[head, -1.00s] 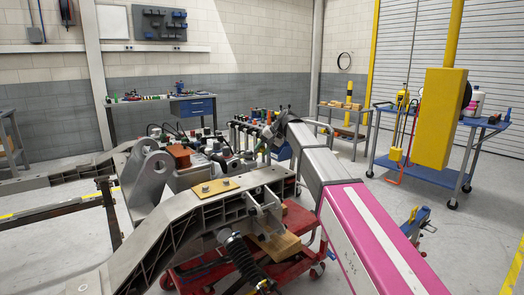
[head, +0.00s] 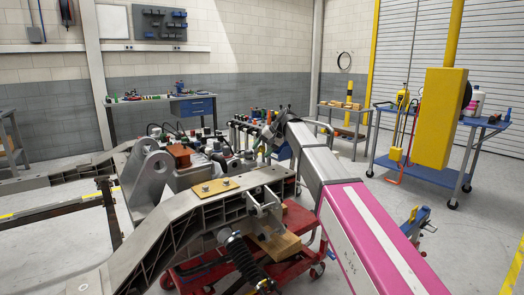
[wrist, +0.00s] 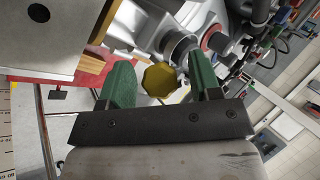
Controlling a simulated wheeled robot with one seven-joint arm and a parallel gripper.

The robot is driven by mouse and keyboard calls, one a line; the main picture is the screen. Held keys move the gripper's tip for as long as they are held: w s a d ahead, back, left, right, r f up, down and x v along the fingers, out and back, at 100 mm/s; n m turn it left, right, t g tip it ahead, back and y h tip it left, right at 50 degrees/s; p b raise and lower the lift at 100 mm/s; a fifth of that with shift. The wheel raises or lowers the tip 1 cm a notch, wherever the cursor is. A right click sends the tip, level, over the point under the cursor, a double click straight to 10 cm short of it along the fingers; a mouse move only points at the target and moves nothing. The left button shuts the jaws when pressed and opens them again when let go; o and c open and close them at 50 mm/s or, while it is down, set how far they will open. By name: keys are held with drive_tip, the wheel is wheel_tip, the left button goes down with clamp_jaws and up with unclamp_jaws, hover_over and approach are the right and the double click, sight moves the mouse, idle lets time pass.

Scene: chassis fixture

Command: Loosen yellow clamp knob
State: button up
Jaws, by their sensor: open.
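The yellow clamp knob (wrist: 160,80) shows in the wrist view as a faceted yellow piece below a metal cylinder fitting. It lies between the two green fingers of my gripper (wrist: 162,84) in the picture. The gripper is open, with a gap on both sides of the knob, wider on the right. I cannot tell how deep the knob sits between the fingers. In the head view my grey and magenta arm reaches to the chassis assembly, and its dark end (head: 278,125) is small there. I cannot make out the knob in that view.
The grey chassis frame (head: 175,235) spans the foreground, with a red cart (head: 300,222) under it. Metal parts crowd close above the fingers in the wrist view. A blue cart (head: 425,173) and a workbench (head: 190,106) stand farther back.

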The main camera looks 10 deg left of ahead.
drive_tip(key=v, duration=1)
drive_tip(key=shift+d+r, duration=0.2)
drive_tip(key=shift+r, duration=0.1)
